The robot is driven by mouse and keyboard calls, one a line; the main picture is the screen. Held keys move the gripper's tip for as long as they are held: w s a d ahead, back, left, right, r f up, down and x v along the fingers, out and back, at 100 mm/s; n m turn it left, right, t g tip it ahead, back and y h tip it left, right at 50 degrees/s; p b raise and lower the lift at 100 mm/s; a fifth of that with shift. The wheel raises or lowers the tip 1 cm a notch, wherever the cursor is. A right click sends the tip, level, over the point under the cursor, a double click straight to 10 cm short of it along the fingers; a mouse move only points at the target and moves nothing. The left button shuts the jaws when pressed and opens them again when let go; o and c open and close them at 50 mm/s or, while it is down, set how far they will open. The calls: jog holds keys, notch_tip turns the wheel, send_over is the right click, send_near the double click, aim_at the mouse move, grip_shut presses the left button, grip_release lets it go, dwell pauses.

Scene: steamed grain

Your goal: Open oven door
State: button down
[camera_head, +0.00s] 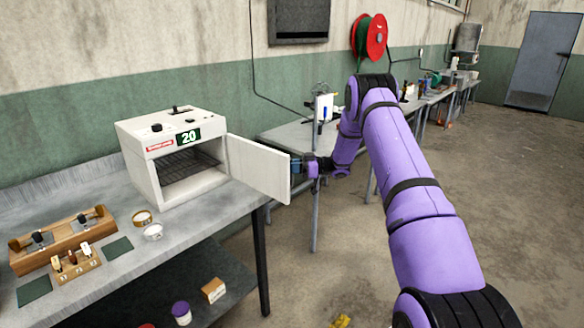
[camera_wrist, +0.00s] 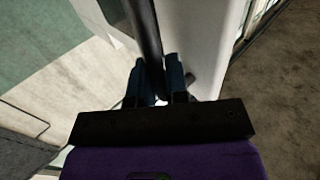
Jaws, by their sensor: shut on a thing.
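The white oven (camera_head: 172,155) stands on the metal bench, with a "20" display on its front. Its door (camera_head: 258,168) is swung open to the right, and the dark interior with wire racks shows. My gripper (camera_head: 297,165) is at the door's outer right edge, with the purple arm reaching in from the right. In the wrist view my gripper (camera_wrist: 160,85) has its two blue fingers shut on a dark vertical bar, the oven door handle (camera_wrist: 146,40). The pale door (camera_wrist: 203,40) fills the area just right of the handle.
On the bench (camera_head: 205,213) left of the oven are a wooden rack (camera_head: 62,240), a small wooden block with several tools (camera_head: 76,263) and two small round dishes (camera_head: 153,232). A second bench (camera_head: 285,135) stands behind the door. Open floor lies to the right.

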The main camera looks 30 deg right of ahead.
jog(key=c, duration=1.1)
grip_release()
jog(key=shift+c, duration=0.2)
jog(key=v, duration=1)
jog(key=shift+s+d, duration=0.15)
jog(key=shift+d, duration=0.15)
